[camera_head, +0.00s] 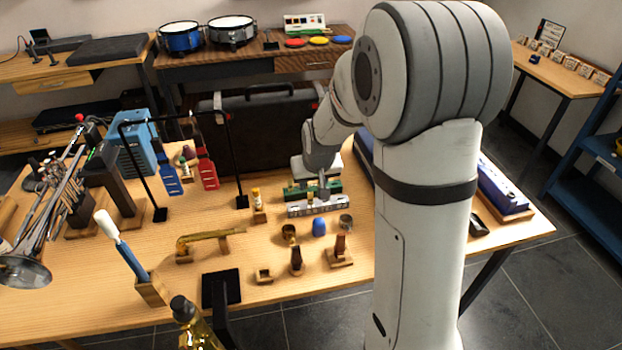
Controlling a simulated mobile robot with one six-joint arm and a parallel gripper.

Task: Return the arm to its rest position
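My arm rises in the foreground right of centre in the head view. It bends at the top and reaches down over the wooden table (215,265). My gripper (323,197) hangs low over the middle of the table, pointing down. It is directly over or just behind a grey block with small markings (318,209). A green item lies just behind that block. The fingers are small and partly merge with the items behind them, so I cannot tell whether they are open, shut or touching anything.
Several small items surround my gripper: a blue piece (319,228), a small yellow-topped bottle (257,201) and a brass-coloured piece (290,233). A black frame (235,160) with hanging blue and red items stands left. A dark case (262,135) stands behind. My arm hides part of the table's right side.

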